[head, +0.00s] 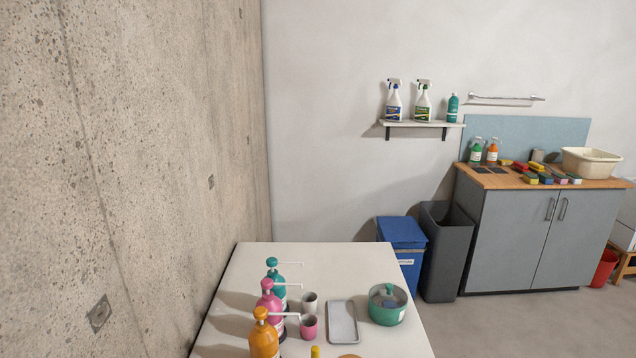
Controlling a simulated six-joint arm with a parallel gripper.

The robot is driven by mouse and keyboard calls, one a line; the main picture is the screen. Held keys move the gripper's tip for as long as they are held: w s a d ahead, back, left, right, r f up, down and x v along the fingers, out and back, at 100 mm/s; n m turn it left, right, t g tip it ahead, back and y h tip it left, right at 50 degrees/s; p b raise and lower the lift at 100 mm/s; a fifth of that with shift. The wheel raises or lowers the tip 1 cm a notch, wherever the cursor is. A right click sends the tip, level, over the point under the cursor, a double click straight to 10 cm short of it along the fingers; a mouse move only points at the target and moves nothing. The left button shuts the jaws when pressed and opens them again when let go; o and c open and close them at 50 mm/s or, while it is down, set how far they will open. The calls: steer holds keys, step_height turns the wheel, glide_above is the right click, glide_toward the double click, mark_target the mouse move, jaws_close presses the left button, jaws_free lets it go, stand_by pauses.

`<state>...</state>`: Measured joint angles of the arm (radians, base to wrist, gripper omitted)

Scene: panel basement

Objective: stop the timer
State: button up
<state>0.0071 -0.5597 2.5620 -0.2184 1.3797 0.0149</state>
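I cannot make out a timer in the head view. A round green container (388,314) with a greyish top and a green knob stands on the white table (262,262) at the right; I cannot tell exactly what it is. A small yellow upright thing (315,352) is cut off by the bottom edge. My gripper is not in view, so its state does not show.
On the table are teal (278,285), pink (270,303) and orange (265,342) pump bottles, white (309,302) and pink (308,328) cups and a grey tray (343,323). A concrete wall (160,150) borders the left. Bins (446,250) and a cabinet (515,240) stand behind right.

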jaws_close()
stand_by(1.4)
